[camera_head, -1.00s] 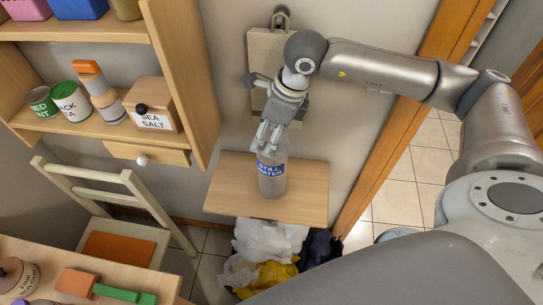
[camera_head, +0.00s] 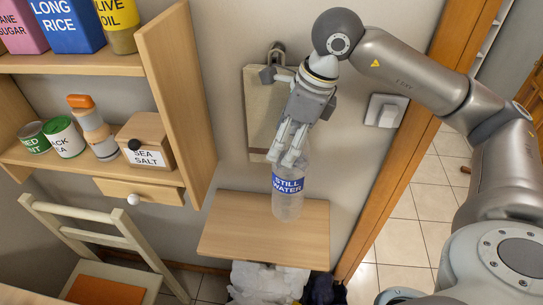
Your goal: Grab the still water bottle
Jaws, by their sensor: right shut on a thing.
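The still water bottle (camera_head: 288,188) is clear with a blue label reading "STILL WATER". It is upright and appears over the small wooden wall shelf (camera_head: 225,228); I cannot tell for sure whether its base touches the board. My right gripper (camera_head: 287,158) comes down from above and is shut on the top of the bottle. Its fingers hide the cap and neck. My left gripper is not in view.
A wooden shelf unit (camera_head: 190,100) on the left holds tins, a sea salt box (camera_head: 146,139) and packets. A cream chair (camera_head: 90,230) stands below it. White bags (camera_head: 262,283) lie under the wall shelf. A light switch (camera_head: 386,110) and door frame are at right.

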